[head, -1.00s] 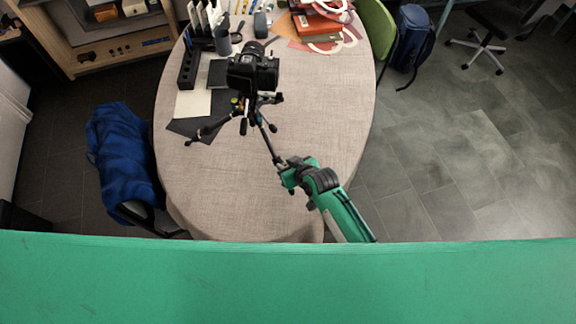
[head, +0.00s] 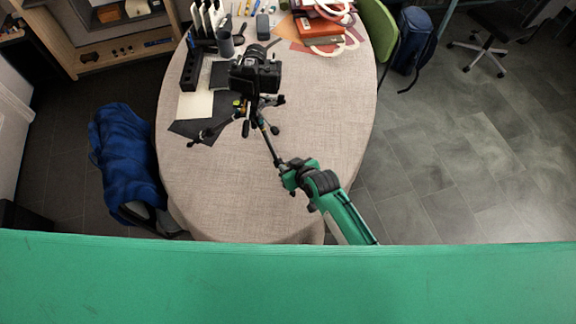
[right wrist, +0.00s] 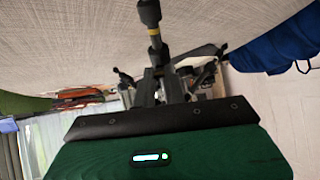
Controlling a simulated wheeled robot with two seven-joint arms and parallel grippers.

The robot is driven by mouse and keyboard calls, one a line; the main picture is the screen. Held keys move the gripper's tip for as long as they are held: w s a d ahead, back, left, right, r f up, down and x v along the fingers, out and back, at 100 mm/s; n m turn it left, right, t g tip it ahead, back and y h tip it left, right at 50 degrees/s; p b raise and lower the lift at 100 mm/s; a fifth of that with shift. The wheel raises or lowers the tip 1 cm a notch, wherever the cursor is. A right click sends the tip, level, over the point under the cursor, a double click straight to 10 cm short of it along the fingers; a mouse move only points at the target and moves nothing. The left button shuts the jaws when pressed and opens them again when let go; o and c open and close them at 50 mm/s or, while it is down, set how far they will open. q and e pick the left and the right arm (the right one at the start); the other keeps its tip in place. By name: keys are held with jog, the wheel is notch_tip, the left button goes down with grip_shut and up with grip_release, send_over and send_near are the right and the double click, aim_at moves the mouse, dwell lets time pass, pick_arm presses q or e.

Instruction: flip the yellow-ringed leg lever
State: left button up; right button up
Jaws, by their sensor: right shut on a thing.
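A black camera (head: 254,76) sits on a small tripod (head: 252,104), which stands with its legs spread on the table (head: 225,185). One tripod leg (head: 268,138) points toward me; it also shows in the right wrist view (right wrist: 161,55), with a yellow ring (right wrist: 154,33) around it. My right gripper (head: 284,167) is at the lower end of this leg and shut on it. The fingertips and the lever are too small or hidden to make out. My left gripper is not in view.
Dark and cream sheets (head: 195,104) lie left of the tripod. A black holder (head: 191,68) stands at the table's left, and orange books (head: 318,26) lie at the back right. A blue cloth (head: 128,160) hangs over a chair. The front tabletop is clear.

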jog(key=shift+w+a+r+p, duration=0.15)
jog(key=shift+w+r+p, duration=0.2)
jog(key=shift+r+p, duration=0.4)
dwell(1.0)
jog(key=shift+w+a+r+p, duration=0.2)
jog(key=shift+w+p, duration=0.1)
jog(key=shift+p, duration=0.2)
dwell(0.7)
jog(key=shift+f, duration=0.1)
jog(key=o, duration=0.5)
jog(key=p+v, duration=0.1)
jog(key=v, duration=0.1)
jog(key=p+v, duration=0.2)
jog(key=r+p+v, duration=0.1)
jog(key=p+v, duration=0.1)
jog(key=shift+w+a+f, duration=0.1)
jog(key=shift+w+a, duration=0.15)
jog(key=shift+w, duration=0.15)
dwell(0.4)
